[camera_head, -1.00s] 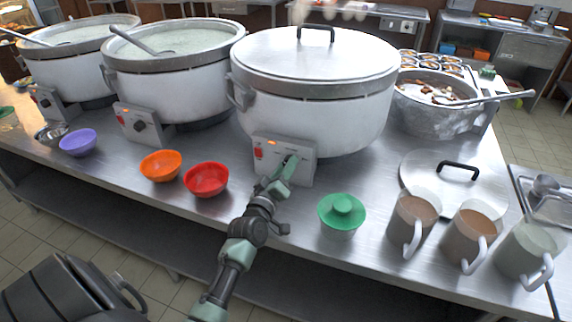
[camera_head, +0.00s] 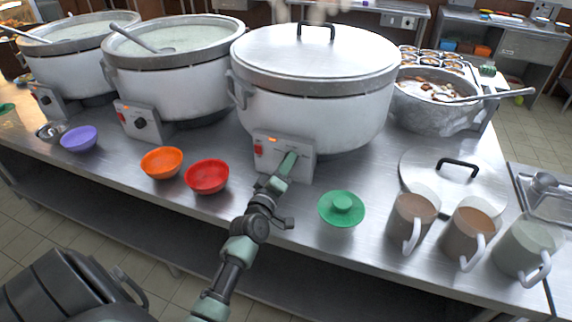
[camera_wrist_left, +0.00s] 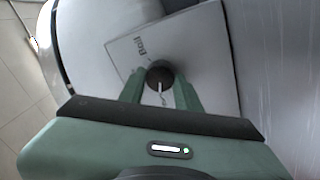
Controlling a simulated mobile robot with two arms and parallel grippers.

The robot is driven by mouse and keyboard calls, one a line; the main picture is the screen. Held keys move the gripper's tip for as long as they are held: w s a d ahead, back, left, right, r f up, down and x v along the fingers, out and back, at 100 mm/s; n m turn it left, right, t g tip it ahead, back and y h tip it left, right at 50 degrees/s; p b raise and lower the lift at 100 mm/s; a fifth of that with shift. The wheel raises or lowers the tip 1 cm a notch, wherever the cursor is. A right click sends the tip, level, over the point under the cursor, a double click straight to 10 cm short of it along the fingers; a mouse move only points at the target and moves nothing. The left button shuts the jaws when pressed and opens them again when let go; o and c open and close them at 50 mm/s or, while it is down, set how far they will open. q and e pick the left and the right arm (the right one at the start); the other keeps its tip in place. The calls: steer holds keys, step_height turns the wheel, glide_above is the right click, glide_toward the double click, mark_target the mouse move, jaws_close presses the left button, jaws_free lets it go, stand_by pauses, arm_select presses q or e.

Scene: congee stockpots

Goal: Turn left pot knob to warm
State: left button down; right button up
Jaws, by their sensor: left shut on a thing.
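Three white stockpots stand in a row. The lidded pot (camera_head: 315,115) on the right has a grey control box (camera_head: 303,170) with a red switch (camera_head: 258,149) and a lit orange indicator. My left gripper (camera_head: 290,158) reaches that box and hides its knob in the head view. In the left wrist view, the green fingers of my left gripper (camera_wrist_left: 160,92) are shut on the sides of the black knob (camera_wrist_left: 160,75). The knob's white pointer points down the picture, away from the "Boil" label (camera_wrist_left: 140,46). My right gripper is out of view.
Two open pots, the middle one (camera_head: 175,80) and the far-left one (camera_head: 68,72), have their own knob boxes. Orange (camera_head: 162,163) and red (camera_head: 207,176) bowls sit left of my arm.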

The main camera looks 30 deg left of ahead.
arm_select(q)
steer(key=c, duration=1)
jaws_free()
steer(key=v, duration=0.8)
steer(key=shift+a+r+b, duration=0.1)
steer(key=shift+b, duration=0.25)
